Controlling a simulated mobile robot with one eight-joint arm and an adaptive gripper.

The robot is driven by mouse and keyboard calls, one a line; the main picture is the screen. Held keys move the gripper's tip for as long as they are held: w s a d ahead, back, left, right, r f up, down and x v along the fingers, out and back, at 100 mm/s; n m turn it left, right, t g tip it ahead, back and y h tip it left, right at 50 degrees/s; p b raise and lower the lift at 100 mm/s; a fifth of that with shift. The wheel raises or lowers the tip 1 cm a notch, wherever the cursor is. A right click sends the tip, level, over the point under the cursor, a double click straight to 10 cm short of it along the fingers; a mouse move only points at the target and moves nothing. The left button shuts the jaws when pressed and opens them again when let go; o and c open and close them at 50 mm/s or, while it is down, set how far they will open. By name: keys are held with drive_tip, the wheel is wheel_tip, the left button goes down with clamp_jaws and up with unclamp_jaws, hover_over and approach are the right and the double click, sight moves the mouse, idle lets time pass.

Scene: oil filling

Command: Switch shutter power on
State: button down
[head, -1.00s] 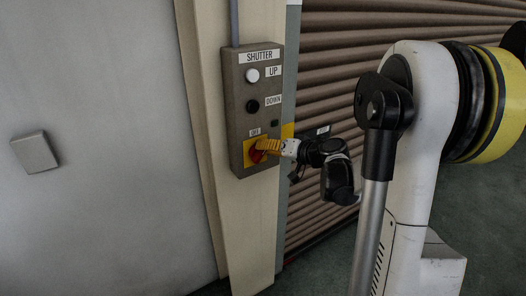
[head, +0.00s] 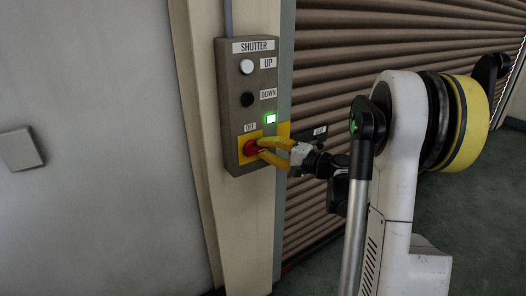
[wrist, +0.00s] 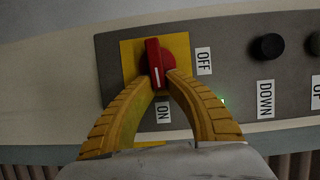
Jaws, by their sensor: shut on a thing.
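The shutter control box (head: 235,118) is on the pillar. Its red rotary power switch (head: 251,148) sits low on a yellow plate and also shows in the wrist view (wrist: 154,58). My gripper (head: 262,147) has its yellow fingers shut on the red knob, one fingertip on each side in the wrist view (wrist: 161,76). There the knob stands across the plate, with the OFF label (wrist: 204,61) beside it and the ON label (wrist: 163,112) near the fingers. A green lamp (head: 270,119) above the switch is lit.
A white UP button (head: 247,67) and a black DOWN button (head: 248,99) are above the switch. The brown slatted shutter (head: 340,50) is to the right. A small grey plate (head: 20,148) is on the wall at left.

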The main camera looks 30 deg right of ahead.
drive_tip(key=shift+f+m, duration=0.1)
drive_tip(key=shift+m, duration=0.3)
drive_tip(key=c, duration=1.4)
unclamp_jaws()
drive_tip(key=shift+a, duration=0.1)
drive_tip(key=v, duration=1.2)
drive_tip(key=shift+f, duration=0.3)
